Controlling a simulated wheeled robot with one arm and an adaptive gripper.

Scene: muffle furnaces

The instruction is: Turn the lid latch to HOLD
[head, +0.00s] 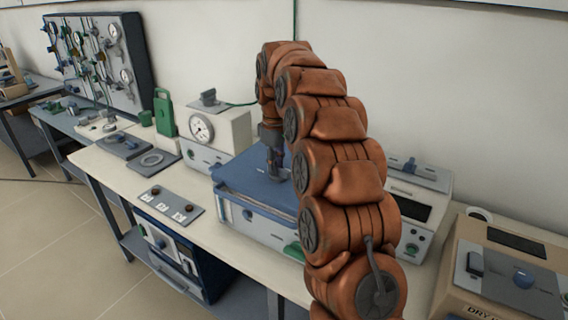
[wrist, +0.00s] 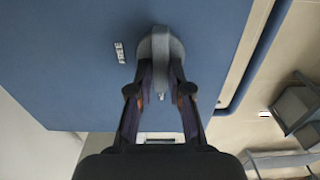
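The lid latch (wrist: 160,45) is a grey raised bar on a rounded grey base, set on a blue lid (wrist: 80,60). The word FREE is printed on the lid left of the latch in the wrist view; no HOLD marking is readable. My gripper (wrist: 161,72) points down at the latch, one finger on each side of the bar, and looks shut on it. In the head view my gripper (head: 275,172) is low over the blue lid (head: 245,180) of a light box (head: 255,223); the latch is hidden there by gripper and arm.
A gauge unit (head: 215,135) stands behind the box at left. A plate with several knobs (head: 170,205) lies on the bench to the left. A white instrument (head: 415,210) and a tan unit (head: 500,275) stand to the right, beyond my arm.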

